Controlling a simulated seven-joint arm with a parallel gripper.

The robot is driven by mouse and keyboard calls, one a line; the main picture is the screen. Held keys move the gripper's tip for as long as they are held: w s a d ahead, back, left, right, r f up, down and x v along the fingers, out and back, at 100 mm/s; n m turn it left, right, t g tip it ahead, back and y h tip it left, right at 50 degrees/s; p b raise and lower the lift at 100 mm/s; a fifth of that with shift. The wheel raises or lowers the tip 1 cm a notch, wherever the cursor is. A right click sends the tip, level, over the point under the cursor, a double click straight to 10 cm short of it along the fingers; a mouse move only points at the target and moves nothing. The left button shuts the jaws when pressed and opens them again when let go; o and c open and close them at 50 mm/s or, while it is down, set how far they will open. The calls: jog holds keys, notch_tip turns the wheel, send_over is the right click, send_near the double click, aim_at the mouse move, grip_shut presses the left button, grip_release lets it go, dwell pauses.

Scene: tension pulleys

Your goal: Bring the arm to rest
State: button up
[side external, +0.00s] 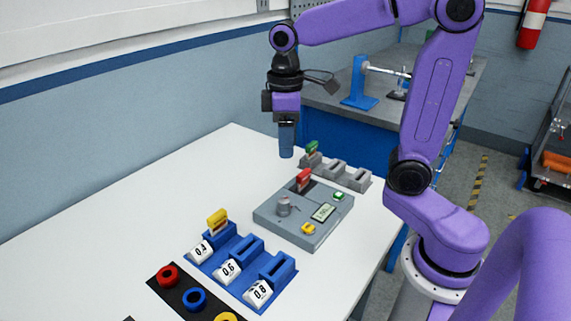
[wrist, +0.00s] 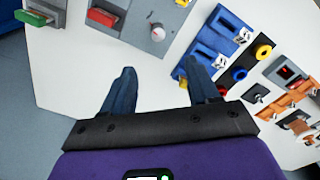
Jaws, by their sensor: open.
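My purple arm reaches over the white table (side external: 130,205). My gripper (side external: 286,155) points down and hangs above the table behind the grey panel. In the wrist view my gripper (wrist: 160,78) shows two dark blue fingers spread apart with nothing between them. The gripper is apart from all objects.
A grey panel (side external: 265,215) has a red-handled piece (side external: 303,179), a knob and a small display. Grey slots (side external: 335,170) hold a green-handled piece (side external: 312,148). Blue slots (side external: 245,243) hold a yellow-handled piece (side external: 217,220). Coloured rings (side external: 194,299) lie in front. The table's left is clear.

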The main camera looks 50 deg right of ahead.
jog(key=s+a+f+n, duration=0.1)
jog(key=s+f, duration=0.3)
jog(key=s, duration=0.5)
jog(key=s+a+f+n, duration=0.1)
jog(key=s+f+n, duration=0.2)
jog(key=s, duration=0.7)
jog(key=shift+s+f+n, duration=0.3)
jog(key=shift+f+n, duration=0.05)
jog(key=shift+n, duration=0.15)
